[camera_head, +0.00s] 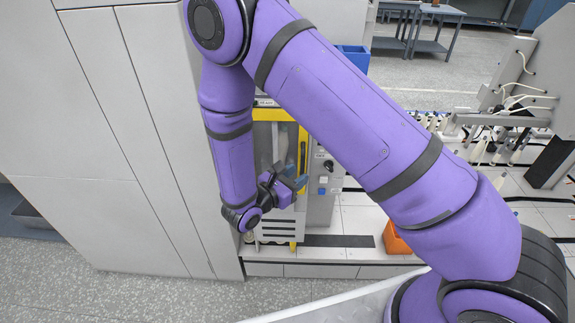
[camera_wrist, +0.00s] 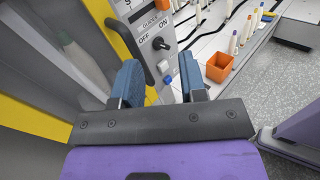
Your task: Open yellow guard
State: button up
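The yellow guard (camera_head: 303,150) is a yellow frame around a see-through panel on the machine's front, behind my arm in the head view. In the wrist view its yellow frame (camera_wrist: 103,14) runs down the left, with a spool visible behind the panel. A black curved handle (camera_wrist: 132,55) is on the frame's right side. My gripper (camera_wrist: 160,78) is open, with blue fingertips apart. The handle's lower end shows between the fingertips, close to the left one; I cannot tell if they touch. My gripper (camera_head: 288,184) is in front of the guard in the head view.
A grey control panel (camera_wrist: 152,30) with an OFF/ON knob and a blue button adjoins the guard's right side. An orange bin (camera_wrist: 219,67) stands on the white surface farther right, near several bobbins on pegs. A tall grey cabinet (camera_head: 100,130) stands to the left.

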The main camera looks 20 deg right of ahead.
aim_at(302, 167)
jog(key=a+f+n+t+y, duration=0.1)
jog(key=a+f+n+t, duration=0.2)
jog(key=a+f, duration=0.1)
jog(key=x, duration=1.1)
jog(key=shift+w+f, duration=0.15)
jog(key=shift+f, duration=0.15)
grip_shut()
